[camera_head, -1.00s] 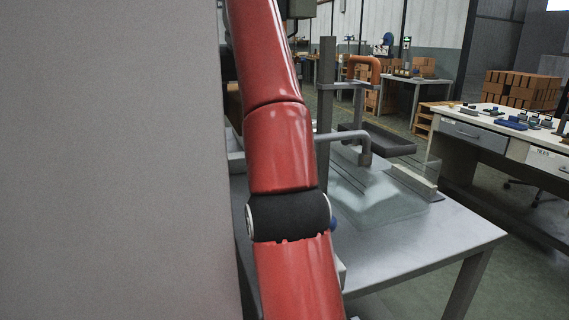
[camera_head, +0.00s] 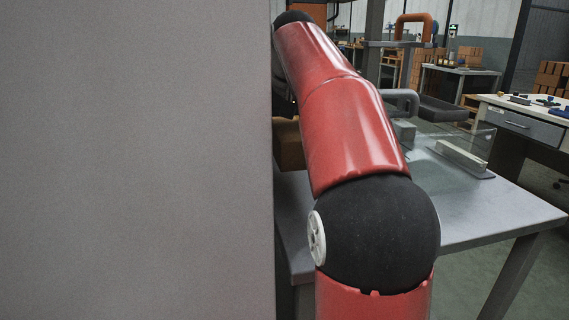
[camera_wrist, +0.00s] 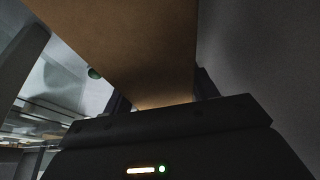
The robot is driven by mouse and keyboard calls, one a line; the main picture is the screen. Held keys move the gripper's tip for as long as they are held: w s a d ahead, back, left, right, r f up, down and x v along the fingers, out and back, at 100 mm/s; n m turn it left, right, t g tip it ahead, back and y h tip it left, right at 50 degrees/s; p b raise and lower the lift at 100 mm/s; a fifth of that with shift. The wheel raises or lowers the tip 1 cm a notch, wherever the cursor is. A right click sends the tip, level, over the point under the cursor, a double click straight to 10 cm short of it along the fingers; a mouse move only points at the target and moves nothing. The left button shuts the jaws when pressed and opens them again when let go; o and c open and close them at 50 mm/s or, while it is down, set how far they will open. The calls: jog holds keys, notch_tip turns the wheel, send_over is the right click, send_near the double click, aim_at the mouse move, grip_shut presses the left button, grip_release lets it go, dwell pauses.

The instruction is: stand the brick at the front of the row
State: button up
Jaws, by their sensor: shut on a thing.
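In the wrist view, a plain brown-orange brick (camera_wrist: 130,45) fills the upper middle and reaches down between the dark fingers of my gripper (camera_wrist: 164,96). My gripper is shut on it, with one finger on each side. The brick's far end runs out of the picture. In the head view, my red arm hides the gripper. A brown block (camera_head: 289,145) shows partly between the arm and the grey panel; I cannot tell whether it is the held brick. I cannot make out a row of bricks on the table.
A large grey panel (camera_head: 135,160) blocks the left of the head view. A grey metal table (camera_head: 465,215) stands at right, with a clear front right part. It bears a pale bar (camera_head: 462,155) and a bent grey pipe (camera_head: 402,98). A workbench (camera_head: 530,120) stands behind.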

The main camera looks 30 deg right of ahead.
jog(key=shift+f+b, duration=0.7)
jog(key=shift+f, duration=1.65)
jog(key=shift+f, duration=0.15)
jog(key=o, duration=1.4)
jog(key=shift+o, duration=0.2)
